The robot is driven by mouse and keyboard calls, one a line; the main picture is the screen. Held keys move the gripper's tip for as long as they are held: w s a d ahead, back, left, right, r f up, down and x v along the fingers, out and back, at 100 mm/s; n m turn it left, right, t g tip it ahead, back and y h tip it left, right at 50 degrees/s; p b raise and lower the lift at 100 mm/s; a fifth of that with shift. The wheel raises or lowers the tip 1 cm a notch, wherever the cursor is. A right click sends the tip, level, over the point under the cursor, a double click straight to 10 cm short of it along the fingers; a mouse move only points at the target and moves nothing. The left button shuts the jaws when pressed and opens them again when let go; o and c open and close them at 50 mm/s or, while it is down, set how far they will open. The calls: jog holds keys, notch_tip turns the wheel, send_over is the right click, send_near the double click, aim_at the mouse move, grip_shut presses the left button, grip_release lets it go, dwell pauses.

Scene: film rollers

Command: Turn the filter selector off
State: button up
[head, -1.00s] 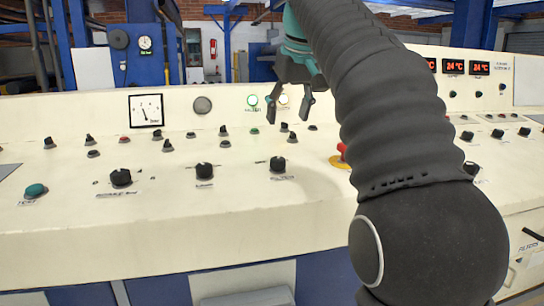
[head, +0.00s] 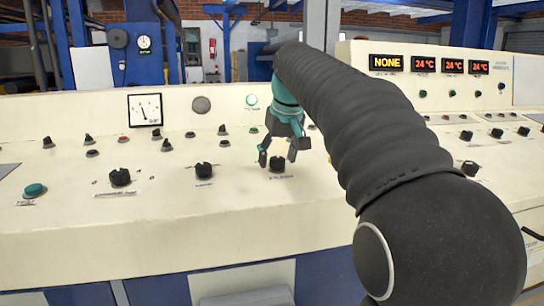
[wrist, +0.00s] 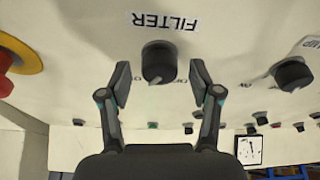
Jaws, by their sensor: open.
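The filter selector (wrist: 159,62) is a black knob on the cream panel, with a FILTER label (wrist: 165,21) beside it, upside down in the wrist view. In the head view the knob (head: 277,164) is the rightmost of three black knobs in the front row. My gripper (wrist: 159,84) is open, its two fingers on either side of the knob in the wrist view; I cannot tell whether they touch it. In the head view my gripper (head: 278,158) is just at the knob. Part of the lettering by the knob is hidden by the fingers.
A second black knob (wrist: 292,74) lies to the right in the wrist view. A red button on a yellow disc (wrist: 15,55) is at the left there. Small switches (head: 86,140) fill the rows behind. A display (head: 386,62) reads NONE.

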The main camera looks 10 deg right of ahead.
jog(key=c, duration=1.2)
jog(key=shift+o, duration=0.7)
jog(key=shift+a, duration=0.25)
jog(key=shift+d, duration=0.1)
jog(key=shift+c, duration=0.4)
jog(key=n+y, duration=0.1)
jog(key=n, duration=0.4)
jog(key=shift+d+n+g+y, duration=0.2)
jog(key=shift+n+g+y, duration=0.2)
jog(key=n+g+y, duration=0.1)
jog(key=n, duration=0.5)
